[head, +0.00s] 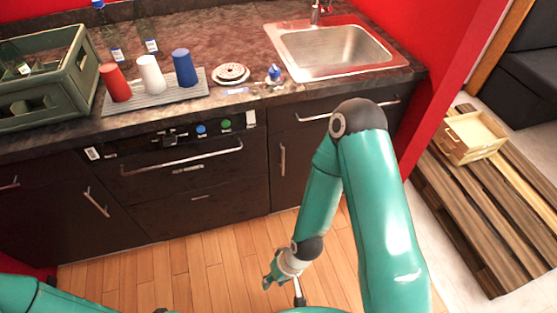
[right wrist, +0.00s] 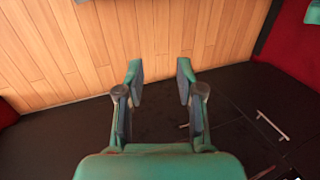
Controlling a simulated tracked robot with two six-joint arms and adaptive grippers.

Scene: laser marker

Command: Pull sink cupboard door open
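The dark sink cupboard door (head: 298,180) is below the drawer under the sink and looks shut. Its upright metal handle (head: 282,160) is near the door's left edge. My right arm hides the door's right part in the head view. My right gripper (head: 282,283) is low over the wooden floor, in front of the cupboards and apart from the handle. In the right wrist view my right gripper (right wrist: 160,80) is open, with nothing between its fingers. My left gripper is out of view; only part of the left arm shows at the lower left.
The sink (head: 335,52) is set in the countertop. An oven-like unit (head: 185,165) with a bar handle is left of the door. A drawer handle (head: 313,118) is above it. A wooden pallet (head: 490,205) bearing a small box (head: 470,137) stands at right. Floor (head: 200,275) is clear.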

